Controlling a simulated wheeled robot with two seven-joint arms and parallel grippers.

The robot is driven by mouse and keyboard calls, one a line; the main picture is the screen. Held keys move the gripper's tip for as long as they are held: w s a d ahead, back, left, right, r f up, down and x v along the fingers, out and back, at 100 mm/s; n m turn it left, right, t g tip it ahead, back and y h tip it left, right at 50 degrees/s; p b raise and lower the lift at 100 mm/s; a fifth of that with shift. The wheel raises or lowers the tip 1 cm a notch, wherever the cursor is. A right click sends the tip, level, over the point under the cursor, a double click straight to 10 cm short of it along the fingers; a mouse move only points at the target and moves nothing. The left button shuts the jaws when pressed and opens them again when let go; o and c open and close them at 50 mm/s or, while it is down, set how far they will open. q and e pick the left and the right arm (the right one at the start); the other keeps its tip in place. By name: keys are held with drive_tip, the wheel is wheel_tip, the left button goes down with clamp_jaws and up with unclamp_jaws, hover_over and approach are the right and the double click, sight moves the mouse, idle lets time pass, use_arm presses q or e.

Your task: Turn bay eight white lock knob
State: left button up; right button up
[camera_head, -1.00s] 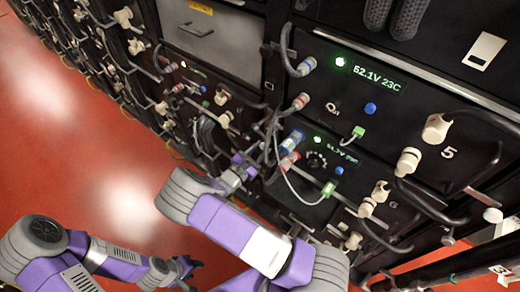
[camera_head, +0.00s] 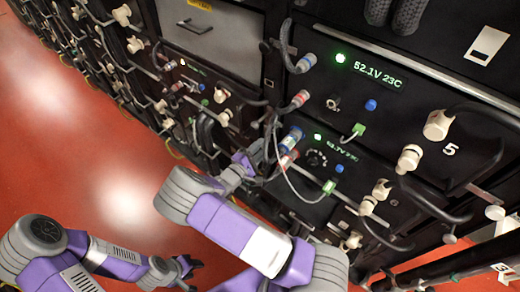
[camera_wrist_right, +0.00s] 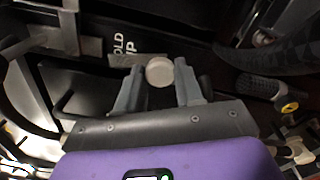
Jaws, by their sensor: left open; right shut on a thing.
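A round white knob (camera_wrist_right: 159,72) shows in the right wrist view between the two grey fingers of my right gripper (camera_wrist_right: 158,88), which is shut on it. Its bay number is not visible. In the head view my right gripper (camera_head: 247,167) is at the battery rack front, beside hanging cables and the red and blue plugs. The knob it holds cannot be made out there. My left gripper (camera_head: 184,268) is open and empty, low over the floor, apart from the rack.
A bay marked 5 has a large white knob (camera_head: 436,125). A lit display (camera_head: 378,76) reads 52.1V 23C. Grey cables (camera_head: 283,150) and black handles (camera_head: 425,198) stick out from the rack (camera_head: 420,60). The red floor (camera_head: 60,130) at left is clear.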

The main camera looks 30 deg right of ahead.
drive_tip(key=shift+f+m, duration=0.1)
drive_tip(key=shift+m, duration=1.1)
drive_tip(key=shift+b, duration=0.3)
drive_tip(key=o, duration=1)
drive_tip(key=p+v, duration=0.1)
drive_tip(key=v, duration=0.6)
drive_tip(key=shift+s+a+p, duration=0.15)
drive_tip(key=shift+a+p, duration=0.1)
drive_tip(key=shift+p, duration=0.1)
